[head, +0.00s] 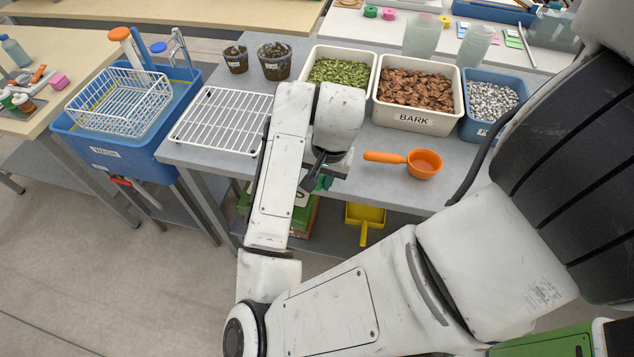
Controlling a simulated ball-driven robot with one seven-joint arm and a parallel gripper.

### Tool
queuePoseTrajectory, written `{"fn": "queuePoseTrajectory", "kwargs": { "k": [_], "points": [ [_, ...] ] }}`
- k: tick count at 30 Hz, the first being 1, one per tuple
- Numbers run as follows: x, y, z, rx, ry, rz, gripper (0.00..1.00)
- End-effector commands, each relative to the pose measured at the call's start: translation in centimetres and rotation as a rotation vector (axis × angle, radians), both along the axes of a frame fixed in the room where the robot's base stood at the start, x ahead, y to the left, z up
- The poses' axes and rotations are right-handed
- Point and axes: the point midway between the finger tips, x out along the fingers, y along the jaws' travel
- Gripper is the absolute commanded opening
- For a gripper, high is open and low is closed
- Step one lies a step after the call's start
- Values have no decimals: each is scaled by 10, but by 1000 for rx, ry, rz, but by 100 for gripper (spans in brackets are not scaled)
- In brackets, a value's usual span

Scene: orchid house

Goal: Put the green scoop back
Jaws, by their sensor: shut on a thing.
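My gripper (318,175) hangs at the front edge of the grey bench, below my white wrist. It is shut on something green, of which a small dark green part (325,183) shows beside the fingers. This looks like the green scoop. The rest of it is hidden behind my wrist and arm. An orange scoop (425,163) lies on the bench to the right, its handle pointing left toward my wrist. A white bin of green chopped material (340,74) stands behind my wrist, partly covered by it.
The BARK bin (414,119) and a blue bin of pale granules (491,100) stand to the right. A white wire rack (222,121) and two dark pots (274,62) are left. A yellow scoop (364,218) is below the bench. Bare bench surrounds the orange scoop.

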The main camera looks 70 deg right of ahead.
Motion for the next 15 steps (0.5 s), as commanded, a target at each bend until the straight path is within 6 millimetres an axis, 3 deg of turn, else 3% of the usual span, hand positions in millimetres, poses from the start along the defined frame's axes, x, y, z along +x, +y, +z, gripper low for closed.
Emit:
{"fn": "queuePoseTrajectory", "kwargs": {
  "k": [10,15],
  "points": [
    [13,-19,-27,1,0,-1,0],
    [13,-18,-50,1,1,1,0]
  ]
}}
